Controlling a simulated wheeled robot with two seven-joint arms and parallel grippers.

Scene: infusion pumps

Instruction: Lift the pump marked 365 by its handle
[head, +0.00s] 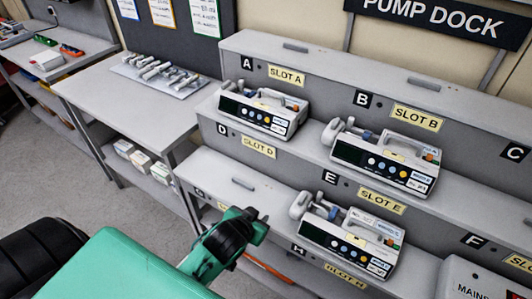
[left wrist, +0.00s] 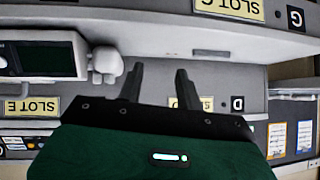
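Three white infusion pumps stand on the stepped dock: one at slot A (head: 264,113), one at slot B (head: 383,163) and one at slot E (head: 347,238). Each has a carrying handle on top and a dark front panel with coloured buttons. Their markings are too small to read, so I cannot tell which is 365. My left gripper (head: 243,228) is left of the slot E pump and apart from it. In the left wrist view, its two fingers (left wrist: 158,78) are spread with nothing between them. A pump (left wrist: 45,58) shows there upside down at the left. My right gripper is out of view.
The grey dock steps carry slot labels, such as slot D (head: 259,147), whose place in front is bare. A side table (head: 110,88) at the left holds a rack of small items (head: 160,75). Boxes (head: 141,160) sit on its lower shelf. A mains box (head: 470,282) is at the lower right.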

